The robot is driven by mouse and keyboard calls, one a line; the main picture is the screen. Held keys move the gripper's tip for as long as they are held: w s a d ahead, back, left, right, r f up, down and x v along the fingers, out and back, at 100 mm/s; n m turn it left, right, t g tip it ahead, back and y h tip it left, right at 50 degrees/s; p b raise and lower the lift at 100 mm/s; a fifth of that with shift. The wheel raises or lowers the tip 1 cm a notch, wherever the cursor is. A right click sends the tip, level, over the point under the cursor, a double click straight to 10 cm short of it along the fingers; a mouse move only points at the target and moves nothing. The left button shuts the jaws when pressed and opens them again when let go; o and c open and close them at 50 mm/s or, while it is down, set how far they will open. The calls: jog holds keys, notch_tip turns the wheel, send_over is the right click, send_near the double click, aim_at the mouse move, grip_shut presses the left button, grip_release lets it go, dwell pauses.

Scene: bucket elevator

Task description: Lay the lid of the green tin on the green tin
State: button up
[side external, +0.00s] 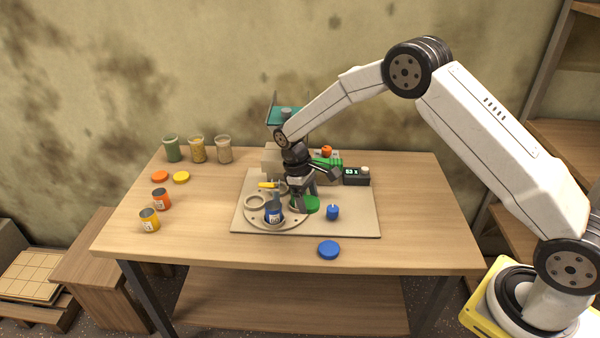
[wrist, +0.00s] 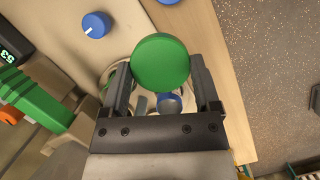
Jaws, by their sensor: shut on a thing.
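The green lid (side external: 312,205) is a flat round disc, held at the right edge of the round turntable (side external: 250,216). In the wrist view the lid (wrist: 160,62) sits between the two fingers, its broad face towards the camera. My gripper (wrist: 160,76) is shut on it; in the side view my gripper (side external: 303,196) is low over the turntable's right part. I cannot make out the green tin clearly; the gripper and lid cover that part of the turntable. Whether the lid touches anything below is hidden.
A blue tin (side external: 273,214) stands on the turntable's front. A blue knob (side external: 333,212) is right of the lid, and a blue lid (side external: 329,250) lies on the table in front. A display box (side external: 356,177) stands behind right. Orange (side external: 161,199) and yellow (side external: 149,220) tins stand left.

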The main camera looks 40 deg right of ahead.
jog(key=w+d+r+n+t+h, duration=0.1)
jog(key=w+d+n+t+h, duration=0.1)
jog(key=w+d+n, duration=0.3)
jog(key=w+n+t, duration=0.1)
jog(key=w+n, duration=0.3)
jog(key=n, duration=0.7)
jog(key=shift+w+t, duration=0.3)
jog(key=shift+d, duration=0.1)
jog(key=shift+f, duration=0.2)
jog(key=shift+f, duration=2)
jog(key=shift+f, duration=0.75)
dwell(1.4)
jog(key=o, duration=1)
